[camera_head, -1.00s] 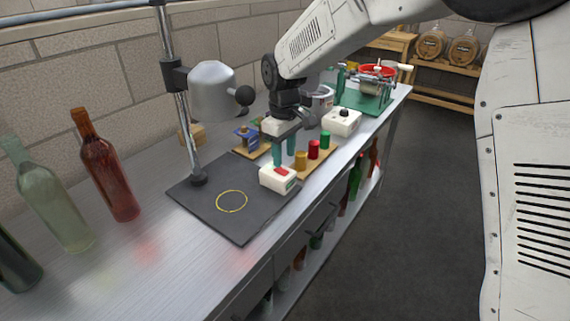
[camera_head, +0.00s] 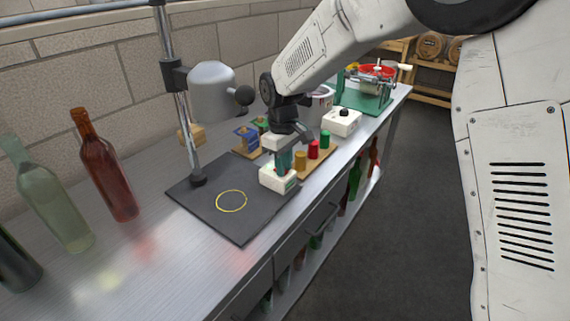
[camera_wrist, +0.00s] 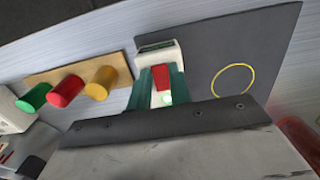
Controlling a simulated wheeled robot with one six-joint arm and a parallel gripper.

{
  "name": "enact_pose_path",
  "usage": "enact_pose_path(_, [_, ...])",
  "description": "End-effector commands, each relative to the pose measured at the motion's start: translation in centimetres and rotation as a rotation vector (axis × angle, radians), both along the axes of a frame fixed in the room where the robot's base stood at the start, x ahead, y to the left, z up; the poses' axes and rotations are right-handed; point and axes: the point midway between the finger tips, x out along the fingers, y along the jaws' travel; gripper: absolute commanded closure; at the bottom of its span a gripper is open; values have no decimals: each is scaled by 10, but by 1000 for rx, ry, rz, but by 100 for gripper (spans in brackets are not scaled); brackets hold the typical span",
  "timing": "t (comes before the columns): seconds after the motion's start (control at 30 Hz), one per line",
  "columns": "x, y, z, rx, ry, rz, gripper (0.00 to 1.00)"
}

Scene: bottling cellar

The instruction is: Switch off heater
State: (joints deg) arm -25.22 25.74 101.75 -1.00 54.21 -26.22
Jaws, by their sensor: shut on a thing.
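A white switch box (camera_head: 277,181) stands on the dark mat (camera_head: 225,225); it also shows in the wrist view (camera_wrist: 158,50). Its red rocker (camera_wrist: 160,77) lies between my fingertips, and a green light (camera_wrist: 167,99) glows at its near end. My gripper (camera_head: 285,168) is down at the box, its teal fingers closed about the rocker, which they mostly hide in the head view. A grey rounded heater head (camera_head: 212,92) is clamped to an upright pole (camera_head: 184,125) above the mat. A yellow ring (camera_head: 231,201) is marked on the mat.
A wooden strip with yellow (camera_head: 300,161), red (camera_head: 313,149) and green (camera_head: 325,139) cylinders stands close right of my gripper. Another white box (camera_head: 343,121) with a black knob is beyond. Glass bottles (camera_head: 105,170) stand at left. The front bench is mostly clear.

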Motion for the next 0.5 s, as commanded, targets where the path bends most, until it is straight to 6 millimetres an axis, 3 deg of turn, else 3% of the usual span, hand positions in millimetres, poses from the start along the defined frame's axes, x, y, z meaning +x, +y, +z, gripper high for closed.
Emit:
enact_pose_path(0.23, [3, 6, 0, -144, 113, 3, 100])
enact_pose_path(0.5, [3, 7, 1, -181, 142, 1, 100])
